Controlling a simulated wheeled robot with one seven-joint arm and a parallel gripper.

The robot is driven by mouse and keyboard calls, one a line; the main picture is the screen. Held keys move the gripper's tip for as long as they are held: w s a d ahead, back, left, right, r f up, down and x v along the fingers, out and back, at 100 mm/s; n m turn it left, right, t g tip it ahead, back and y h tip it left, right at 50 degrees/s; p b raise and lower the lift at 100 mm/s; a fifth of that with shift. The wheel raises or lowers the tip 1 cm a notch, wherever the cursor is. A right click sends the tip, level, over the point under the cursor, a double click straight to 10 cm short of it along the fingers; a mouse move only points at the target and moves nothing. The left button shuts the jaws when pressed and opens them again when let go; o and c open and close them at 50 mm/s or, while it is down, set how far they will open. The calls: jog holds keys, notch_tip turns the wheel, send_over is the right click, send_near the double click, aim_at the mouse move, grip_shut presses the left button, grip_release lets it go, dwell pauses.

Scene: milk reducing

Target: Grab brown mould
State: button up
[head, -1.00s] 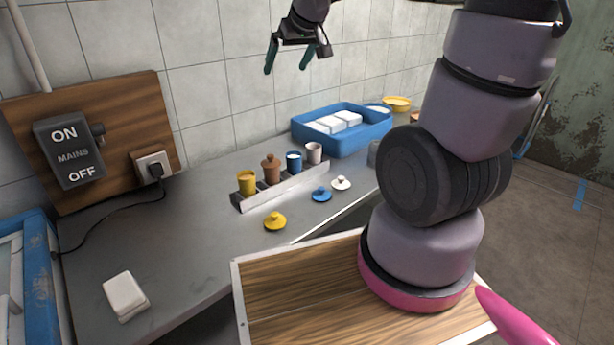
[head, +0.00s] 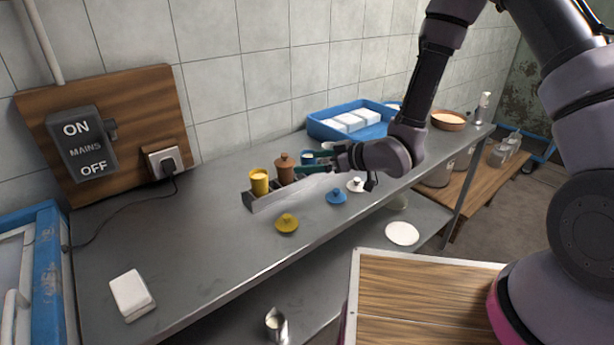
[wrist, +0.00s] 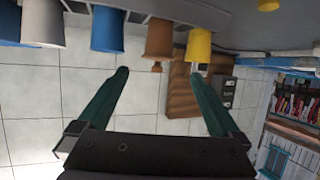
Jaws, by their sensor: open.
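The brown mould (head: 284,169), with its knobbed lid on, stands in a metal rack (head: 268,203) between the yellow mould (head: 259,182) and the blue mould (head: 307,157). My gripper (head: 303,163) is low and sideways, reaching in from the right with its green fingers open and empty. In the wrist view, which looks upside down, the brown mould (wrist: 160,38) appears between the two fingertips (wrist: 160,73) in the picture. The yellow mould (wrist: 199,45) lines up with the right fingertip. I cannot tell whether a finger touches anything.
A yellow lid (head: 287,224), blue lid (head: 336,197) and white lid (head: 356,185) lie in front of the rack. A blue tray (head: 322,131) with white blocks stands behind. The counter's left part is clear around a white block (head: 131,294).

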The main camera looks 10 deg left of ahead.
aim_at(286, 162)
jog(key=x, duration=0.5)
jog(key=shift+w, duration=0.1)
jog(key=shift+r+x, duration=0.2)
jog(key=shift+x, duration=2.6)
jog(key=shift+w+a+r, duration=0.1)
jog(key=shift+w, duration=0.05)
grip_shut()
